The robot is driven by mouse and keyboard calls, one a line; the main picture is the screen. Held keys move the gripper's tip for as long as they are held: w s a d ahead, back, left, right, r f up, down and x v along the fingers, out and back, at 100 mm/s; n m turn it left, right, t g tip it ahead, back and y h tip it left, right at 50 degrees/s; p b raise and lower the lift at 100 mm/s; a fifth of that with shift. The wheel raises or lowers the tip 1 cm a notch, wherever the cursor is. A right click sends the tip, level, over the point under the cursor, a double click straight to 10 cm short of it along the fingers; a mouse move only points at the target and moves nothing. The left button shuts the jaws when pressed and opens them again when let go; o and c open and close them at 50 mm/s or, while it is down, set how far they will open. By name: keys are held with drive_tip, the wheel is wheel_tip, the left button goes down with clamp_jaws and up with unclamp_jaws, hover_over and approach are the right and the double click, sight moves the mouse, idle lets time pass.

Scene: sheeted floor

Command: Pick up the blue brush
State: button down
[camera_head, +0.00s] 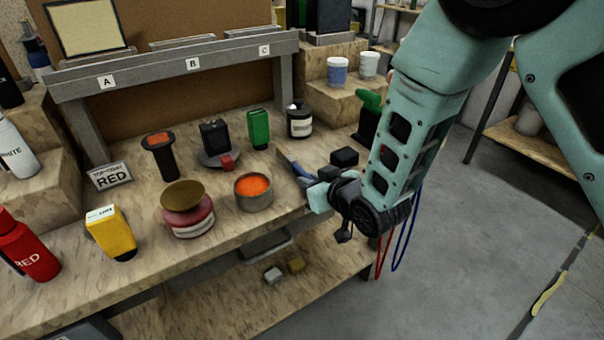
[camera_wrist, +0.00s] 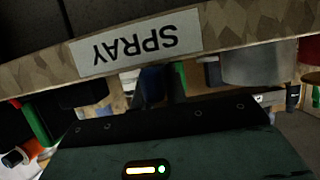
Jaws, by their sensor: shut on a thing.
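The blue brush (camera_head: 299,171) shows in the head view at the right edge of the wooden bench, partly hidden by my gripper. My gripper (camera_head: 311,184) is shut on it. The gripper is low at the bench edge, and the arm reaches down from the upper right. In the wrist view a blue piece (camera_wrist: 153,83) shows at the middle beside a dark upright part; the rest of the brush cannot be made out there.
An orange-filled tin (camera_head: 254,193) stands left of my gripper, with a red jar (camera_head: 187,216) beyond. A black block (camera_head: 344,157) is close behind. A green bottle (camera_head: 258,129) and a dark jar (camera_head: 300,122) stand farther back. Open floor lies to the right.

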drive_tip(key=shift+r, duration=0.1)
wheel_tip(320, 180, up, 10)
drive_tip(key=shift+f, duration=0.1)
idle(0.3)
idle(1.7)
